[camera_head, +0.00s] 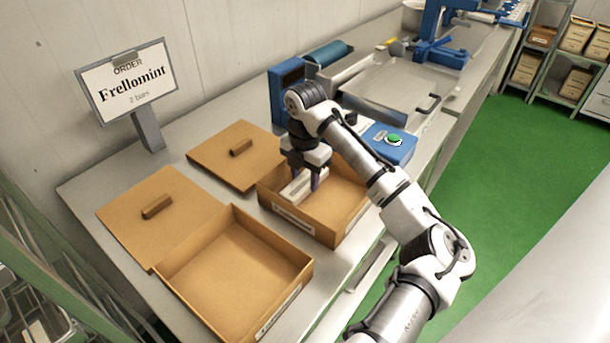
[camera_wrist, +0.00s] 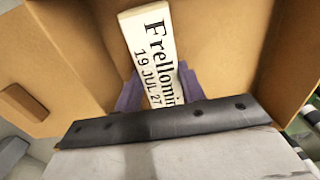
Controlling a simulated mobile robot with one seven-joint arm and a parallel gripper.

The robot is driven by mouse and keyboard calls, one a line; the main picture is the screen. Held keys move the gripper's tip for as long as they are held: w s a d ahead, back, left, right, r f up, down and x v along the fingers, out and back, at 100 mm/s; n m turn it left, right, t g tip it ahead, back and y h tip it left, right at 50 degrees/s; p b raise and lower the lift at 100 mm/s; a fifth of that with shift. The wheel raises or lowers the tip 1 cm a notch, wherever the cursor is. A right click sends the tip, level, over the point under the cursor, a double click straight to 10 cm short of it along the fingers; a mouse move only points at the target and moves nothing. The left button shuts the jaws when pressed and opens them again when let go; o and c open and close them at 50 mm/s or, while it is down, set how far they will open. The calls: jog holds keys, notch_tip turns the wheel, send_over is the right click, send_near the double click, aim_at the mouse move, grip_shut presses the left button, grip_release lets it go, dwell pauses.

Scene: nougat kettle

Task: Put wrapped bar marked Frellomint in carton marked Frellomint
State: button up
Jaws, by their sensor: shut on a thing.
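The white wrapped bar marked Frellomint (camera_wrist: 148,45) is between the fingers of my gripper (camera_wrist: 160,85). In the head view the bar (camera_head: 296,189) is inside or just over the left part of the right-hand open carton (camera_head: 352,218). My gripper (camera_head: 304,178) points down there and is shut on the bar. I cannot tell whether the bar touches the carton floor. The carton's front label is too small to read. A second open carton (camera_head: 232,268) stands to the left and looks empty; its label is unreadable too.
Two brown lids with handles (camera_head: 190,205) (camera_head: 215,165) lie behind the cartons. A sign (camera_head: 128,82) reads "ORDER Frellomint 2 bars". A blue box with a green button (camera_head: 392,144) stands right of the carton. A green rack (camera_head: 45,255) is at the left edge.

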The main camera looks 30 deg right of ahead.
jog(key=shift+f, duration=0.15)
jog(key=o, duration=1.2)
jog(key=shift+c, duration=0.2)
jog(key=shift+o, duration=0.3)
jog(key=o, duration=0.3)
jog(key=shift+r+p, duration=2.6)
jog(key=shift+r, duration=1.45)
